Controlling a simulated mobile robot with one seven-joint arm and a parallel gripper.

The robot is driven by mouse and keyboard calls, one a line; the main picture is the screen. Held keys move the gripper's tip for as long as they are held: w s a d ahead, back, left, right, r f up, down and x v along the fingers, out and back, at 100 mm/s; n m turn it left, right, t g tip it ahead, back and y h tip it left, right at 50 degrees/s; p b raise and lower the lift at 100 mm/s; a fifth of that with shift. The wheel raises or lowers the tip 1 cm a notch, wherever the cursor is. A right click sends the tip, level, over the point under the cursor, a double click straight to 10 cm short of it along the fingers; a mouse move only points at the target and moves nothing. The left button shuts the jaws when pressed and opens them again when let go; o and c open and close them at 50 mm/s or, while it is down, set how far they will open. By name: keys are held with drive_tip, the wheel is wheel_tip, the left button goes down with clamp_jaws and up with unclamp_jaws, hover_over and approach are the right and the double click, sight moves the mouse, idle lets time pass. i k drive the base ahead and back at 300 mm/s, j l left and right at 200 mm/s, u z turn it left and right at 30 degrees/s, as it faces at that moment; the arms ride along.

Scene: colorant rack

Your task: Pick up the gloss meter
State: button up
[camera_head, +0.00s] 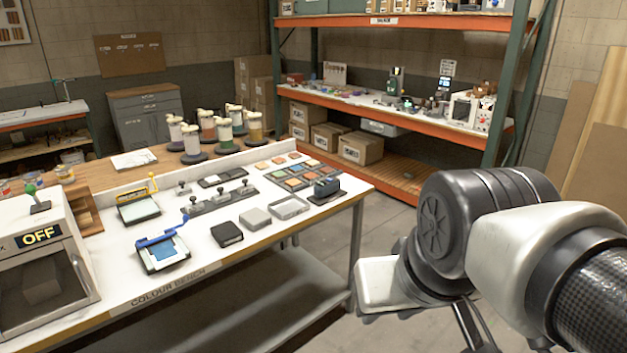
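No label marks the gloss meter. A small dark device on a black base (326,187) at the bench's right end may be it, but a black box (227,234) at the front edge and a grey box (255,218) beside it are also compact units. All rest on the white bench. My arm reaches in from the right. Thin dark parts of my gripper (470,325) show at the bottom edge, to the right of the bench and apart from everything on it. The fingertips are not clearly visible, so their opening cannot be told.
The white colour bench (120,265) holds two framed blue-handled and yellow-handled devices (162,252), colour tiles (295,183), a shallow grey tray (289,207) and an oven marked OFF (40,262). Lidded jars (192,140) stand behind. An orange shelf rack (400,112) is at the back. Floor is clear between.

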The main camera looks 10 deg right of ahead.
sight(324, 188)
drive_tip(key=z, duration=0.1)
drive_tip(key=u, duration=0.35)
drive_tip(key=i+l+u, duration=0.7)
drive_tip(key=i+l, duration=0.45)
drive_tip(key=l, duration=0.3)
drive_tip(key=i+l+u, duration=0.1)
drive_tip(key=i+l, duration=0.35)
drive_tip(key=l, duration=0.3)
drive_tip(key=i+l, duration=0.2)
drive_tip(key=l, duration=0.15)
drive_tip(key=i+l, duration=0.2)
drive_tip(key=l, duration=0.2)
drive_tip(key=i+l+u, duration=0.1)
drive_tip(key=i+l, duration=0.15)
drive_tip(key=l, duration=0.15)
